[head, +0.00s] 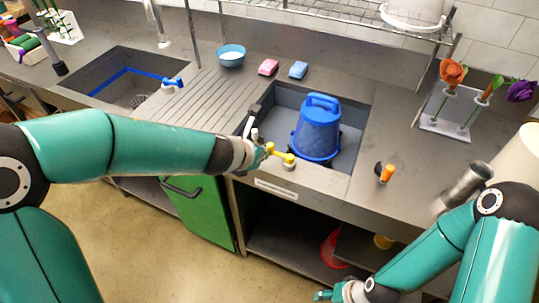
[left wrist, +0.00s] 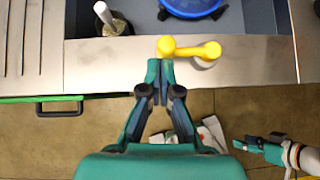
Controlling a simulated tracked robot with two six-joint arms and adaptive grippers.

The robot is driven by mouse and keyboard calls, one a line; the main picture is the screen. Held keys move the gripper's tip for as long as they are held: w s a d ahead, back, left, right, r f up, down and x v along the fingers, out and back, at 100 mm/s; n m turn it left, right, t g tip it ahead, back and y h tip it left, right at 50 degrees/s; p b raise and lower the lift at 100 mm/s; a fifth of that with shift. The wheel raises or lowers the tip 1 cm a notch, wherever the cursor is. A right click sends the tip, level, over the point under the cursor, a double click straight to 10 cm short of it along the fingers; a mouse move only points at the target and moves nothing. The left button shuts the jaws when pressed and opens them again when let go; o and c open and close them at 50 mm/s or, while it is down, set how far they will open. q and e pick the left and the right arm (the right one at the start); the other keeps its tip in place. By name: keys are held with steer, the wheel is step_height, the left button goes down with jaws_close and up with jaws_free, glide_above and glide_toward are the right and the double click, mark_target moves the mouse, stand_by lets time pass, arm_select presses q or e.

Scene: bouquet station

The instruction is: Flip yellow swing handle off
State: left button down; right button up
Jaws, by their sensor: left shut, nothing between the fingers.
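The yellow swing handle (head: 280,154) is on the counter's front strip before the right sink. Its right end sits over a pale round base, and the lever points left along the edge, as the left wrist view (left wrist: 190,50) also shows. My left gripper (head: 262,150) is shut and empty. Its tips (left wrist: 160,68) are right at the handle's left knob; I cannot tell whether they touch. My right gripper (head: 328,295) hangs low in front of the counter, and also shows in the left wrist view (left wrist: 262,146); its fingers are too unclear to read.
A blue bucket (head: 317,130) stands upside down in the right sink. A dark-and-pale upright item (left wrist: 113,22) stands left of the handle. An orange-topped handle (head: 387,174) is on the counter to the right. A blue handle (head: 172,84) is by the left sink.

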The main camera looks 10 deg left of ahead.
arm_select(q)
steer(key=shift+s, duration=0.15)
steer(key=s+a+f+p+v, duration=0.1)
steer(key=p+v, duration=0.3)
steer(key=v, duration=0.8)
steer(key=shift+s+a+f, duration=0.2)
steer(key=shift+s+a, duration=0.05)
steer(key=shift+s, duration=0.15)
